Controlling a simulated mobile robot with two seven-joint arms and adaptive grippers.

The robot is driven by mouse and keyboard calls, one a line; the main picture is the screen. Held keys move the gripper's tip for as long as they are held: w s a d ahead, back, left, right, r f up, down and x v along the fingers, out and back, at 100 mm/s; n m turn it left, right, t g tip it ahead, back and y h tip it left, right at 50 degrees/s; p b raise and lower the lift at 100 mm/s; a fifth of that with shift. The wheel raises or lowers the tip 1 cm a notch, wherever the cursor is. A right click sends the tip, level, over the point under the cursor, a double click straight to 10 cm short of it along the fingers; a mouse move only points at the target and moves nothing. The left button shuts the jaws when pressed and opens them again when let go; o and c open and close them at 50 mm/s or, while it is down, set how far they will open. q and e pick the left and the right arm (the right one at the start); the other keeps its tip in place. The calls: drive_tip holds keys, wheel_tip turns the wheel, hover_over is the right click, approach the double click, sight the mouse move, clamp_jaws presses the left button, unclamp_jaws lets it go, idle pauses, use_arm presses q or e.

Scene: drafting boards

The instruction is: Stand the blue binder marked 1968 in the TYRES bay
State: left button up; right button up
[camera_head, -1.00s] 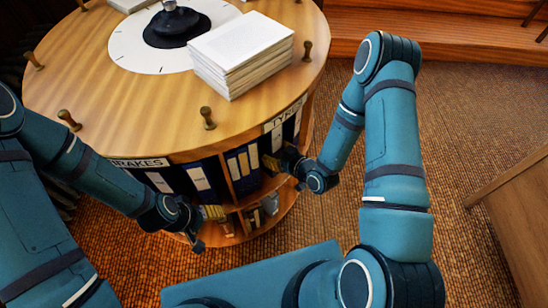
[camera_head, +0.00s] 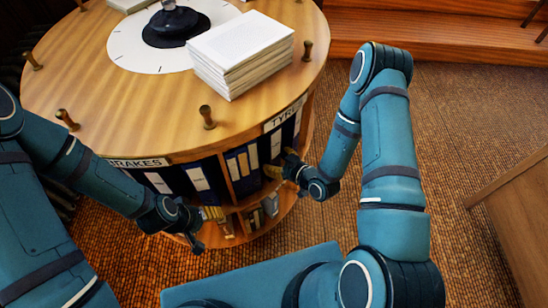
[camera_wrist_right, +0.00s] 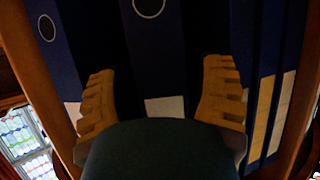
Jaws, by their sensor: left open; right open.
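The TYRES label (camera_head: 284,114) is on the rim of the round wooden stand, above a bay holding dark blue binders (camera_head: 276,145). No year can be read on any spine, so I cannot tell which binder is marked 1968. My right gripper (camera_head: 276,171) is open in front of this bay. In the right wrist view its yellow fingers (camera_wrist_right: 160,98) stand on either side of one blue binder (camera_wrist_right: 152,55) with a ring hole and pale label, dark gaps beside it. Contact cannot be told. My left gripper (camera_head: 212,225) is open, low in front of the BRAKES side.
The BRAKES label (camera_head: 138,163) is left of the TYRES bay, above more blue binders with white labels (camera_head: 197,178). A paper stack (camera_head: 240,52) and wooden pegs (camera_head: 207,117) are on the stand's top. A lower shelf holds small items. Carpet (camera_head: 450,130) is clear at right.

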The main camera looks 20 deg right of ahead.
drive_tip(key=p+v, duration=0.1)
drive_tip(key=v, duration=0.9)
drive_tip(key=s+a+m+g+h, duration=0.2)
drive_tip(key=s+a+m+g, duration=0.4)
drive_tip(key=a+g, duration=0.3)
drive_tip(key=shift+s+a+f+m+g, duration=0.15)
drive_tip(key=shift+a+f+m+g, duration=0.3)
drive_tip(key=shift+m+g, duration=0.2)
drive_tip(key=shift+d, duration=0.1)
idle(0.6)
